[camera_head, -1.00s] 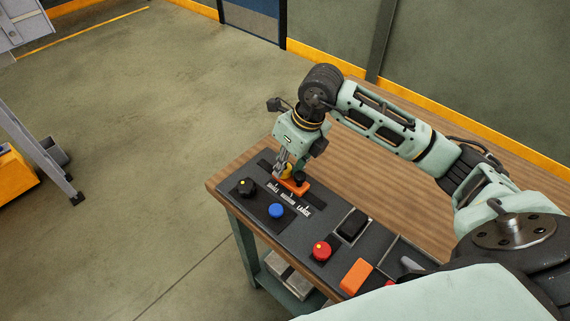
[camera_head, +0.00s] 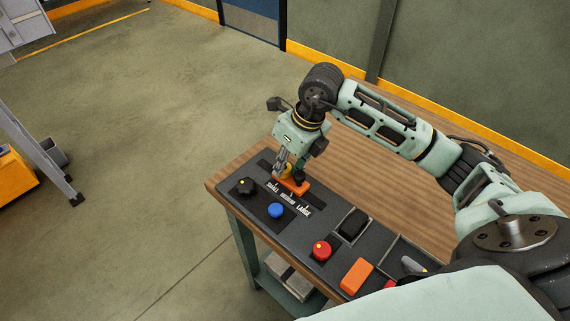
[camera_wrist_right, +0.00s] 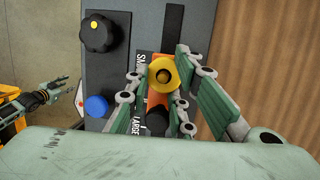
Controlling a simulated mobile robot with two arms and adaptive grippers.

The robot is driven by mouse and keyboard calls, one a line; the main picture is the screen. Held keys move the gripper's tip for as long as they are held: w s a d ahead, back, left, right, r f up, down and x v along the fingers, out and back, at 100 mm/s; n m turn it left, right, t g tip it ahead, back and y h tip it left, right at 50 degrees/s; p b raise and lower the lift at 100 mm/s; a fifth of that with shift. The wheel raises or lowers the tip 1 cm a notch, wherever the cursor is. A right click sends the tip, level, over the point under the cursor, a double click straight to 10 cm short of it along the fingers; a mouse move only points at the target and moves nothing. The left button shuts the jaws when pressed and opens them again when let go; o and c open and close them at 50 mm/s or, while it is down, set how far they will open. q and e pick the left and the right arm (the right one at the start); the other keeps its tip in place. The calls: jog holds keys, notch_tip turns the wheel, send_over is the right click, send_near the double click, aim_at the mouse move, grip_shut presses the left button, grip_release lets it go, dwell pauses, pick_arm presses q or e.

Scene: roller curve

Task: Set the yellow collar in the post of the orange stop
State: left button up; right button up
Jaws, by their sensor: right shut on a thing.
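The yellow collar (camera_wrist_right: 163,73) is between the fingers of my right gripper (camera_wrist_right: 160,88), which is shut on it. It sits above one end of the orange stop (camera_wrist_right: 157,101); the collar hides the post, so I cannot tell how deep it sits. In the head view my right gripper (camera_head: 285,172) points down at the orange stop (camera_head: 293,187) at the panel's far edge, with a little of the yellow collar (camera_head: 287,171) showing. A dark gripper, apparently my left (camera_wrist_right: 58,88), shows small at the left of the wrist view, beside the panel; its jaws are unclear.
The panel (camera_head: 300,232) on the wooden table (camera_head: 240,165) carries a black knob (camera_head: 246,187), a blue knob (camera_head: 276,210), a red knob (camera_head: 321,250) and an orange block (camera_head: 355,275). SMALL, MEDIUM and LARGE labels lie beside the stop. Bare tabletop lies behind the panel.

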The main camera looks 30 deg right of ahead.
jog(key=shift+s+f, duration=0.2)
jog(key=shift+f, duration=0.2)
jog(key=o, duration=0.8)
jog(key=shift+o, duration=1)
jog(key=shift+w+f, duration=0.1)
jog(key=shift+w, duration=0.05)
jog(key=shift+r, duration=0.25)
jog(key=shift+c, duration=0.5)
jog(key=shift+r, duration=0.1)
notch_tip(320, 180, up, 7)
jog(key=p, duration=0.4)
jog(key=shift+w, duration=0.1)
